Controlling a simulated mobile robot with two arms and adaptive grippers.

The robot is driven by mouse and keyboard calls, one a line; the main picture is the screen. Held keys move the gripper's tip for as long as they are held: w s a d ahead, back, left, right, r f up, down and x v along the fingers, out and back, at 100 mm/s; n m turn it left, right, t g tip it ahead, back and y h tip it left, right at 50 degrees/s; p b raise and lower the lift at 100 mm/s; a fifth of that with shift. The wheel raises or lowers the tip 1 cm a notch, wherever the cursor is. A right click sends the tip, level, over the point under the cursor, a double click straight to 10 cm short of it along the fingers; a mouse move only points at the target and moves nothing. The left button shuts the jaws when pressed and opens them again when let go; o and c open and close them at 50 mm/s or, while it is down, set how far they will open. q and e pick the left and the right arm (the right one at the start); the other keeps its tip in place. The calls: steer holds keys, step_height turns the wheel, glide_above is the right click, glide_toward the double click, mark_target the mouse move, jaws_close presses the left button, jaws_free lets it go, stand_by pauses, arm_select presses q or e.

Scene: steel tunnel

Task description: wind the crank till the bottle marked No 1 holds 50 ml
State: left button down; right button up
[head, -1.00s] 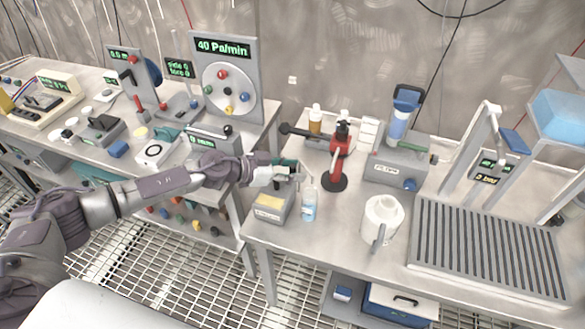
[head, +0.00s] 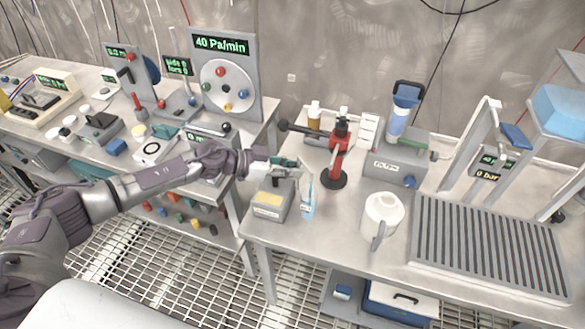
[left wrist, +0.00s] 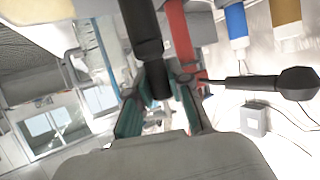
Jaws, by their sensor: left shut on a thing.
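My left gripper (head: 292,167) reaches over the right bench from the left. In the left wrist view its fingers (left wrist: 160,98) are shut on a black cylindrical handle (left wrist: 145,35), which appears to be the crank's. The red stand (head: 337,160) with black fittings is just to the right in the head view; it also shows as a red bar in the left wrist view (left wrist: 180,35). A clear bottle with light blue liquid (head: 308,202) stands just below the gripper, partly hidden; its marking and level cannot be read. My right gripper is not in view.
A grey box with a yellow top (head: 270,208) stands left of the bottle. A white jug (head: 381,220) and a grey filter unit (head: 395,172) are to the right. A black bar (head: 295,128) sticks out behind the gripper. A ribbed tray (head: 490,245) fills the right side.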

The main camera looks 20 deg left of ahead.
arm_select(q)
steer(key=c, duration=1.1)
jaws_free()
steer(key=shift+a, duration=0.1)
steer(key=shift+o, duration=0.2)
steer(key=shift+s, duration=0.1)
steer(key=v, duration=1.2)
